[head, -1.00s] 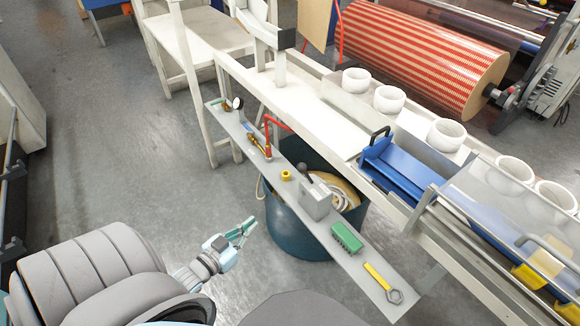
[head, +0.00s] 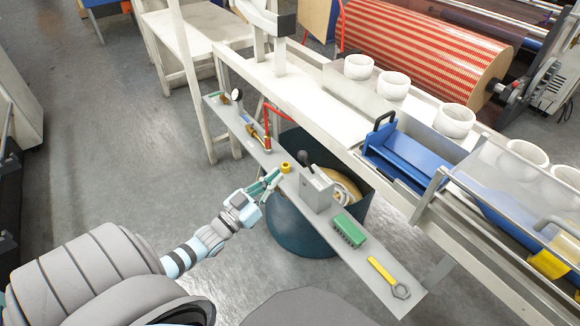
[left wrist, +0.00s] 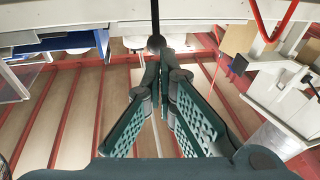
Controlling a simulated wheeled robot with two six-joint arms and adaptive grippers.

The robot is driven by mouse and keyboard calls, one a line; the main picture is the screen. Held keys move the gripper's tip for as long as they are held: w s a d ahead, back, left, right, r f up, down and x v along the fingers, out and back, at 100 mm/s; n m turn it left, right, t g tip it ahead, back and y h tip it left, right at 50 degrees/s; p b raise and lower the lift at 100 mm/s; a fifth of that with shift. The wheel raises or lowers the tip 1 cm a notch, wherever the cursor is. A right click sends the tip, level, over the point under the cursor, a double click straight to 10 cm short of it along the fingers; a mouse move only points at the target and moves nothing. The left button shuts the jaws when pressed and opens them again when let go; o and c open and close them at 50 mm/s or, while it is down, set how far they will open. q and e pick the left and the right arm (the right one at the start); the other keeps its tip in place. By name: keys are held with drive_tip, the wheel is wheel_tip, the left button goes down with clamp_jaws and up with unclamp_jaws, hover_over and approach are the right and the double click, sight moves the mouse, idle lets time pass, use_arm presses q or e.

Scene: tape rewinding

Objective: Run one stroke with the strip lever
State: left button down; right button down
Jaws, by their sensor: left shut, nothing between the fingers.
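A small grey box (head: 317,190) on the narrow grey shelf bears a short black-knobbed lever (head: 305,159), which I take for the strip lever. My left gripper (head: 274,178) is at the shelf's near edge, left of the box and beside a yellow nut (head: 285,167). It looks apart from the lever. In the left wrist view the teal fingers (left wrist: 165,62) are shut and empty, their tips close together. A black ball on a dark rod (left wrist: 156,43) shows just beyond the tips; it seems to be the lever's knob. My right gripper is out of view.
The shelf (head: 372,250) also holds a green block (head: 349,230), a yellow wrench (head: 388,276) and a gauge (head: 236,96). A dark teal bin (head: 295,228) stands below. A bench with white rolls (head: 393,86) and a blue tray (head: 400,160) lies behind. Floor at left is clear.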

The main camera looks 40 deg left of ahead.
sight(307, 164)
use_arm(q)
drive_tip(key=b+x, duration=0.1)
drive_tip(key=x, duration=0.5)
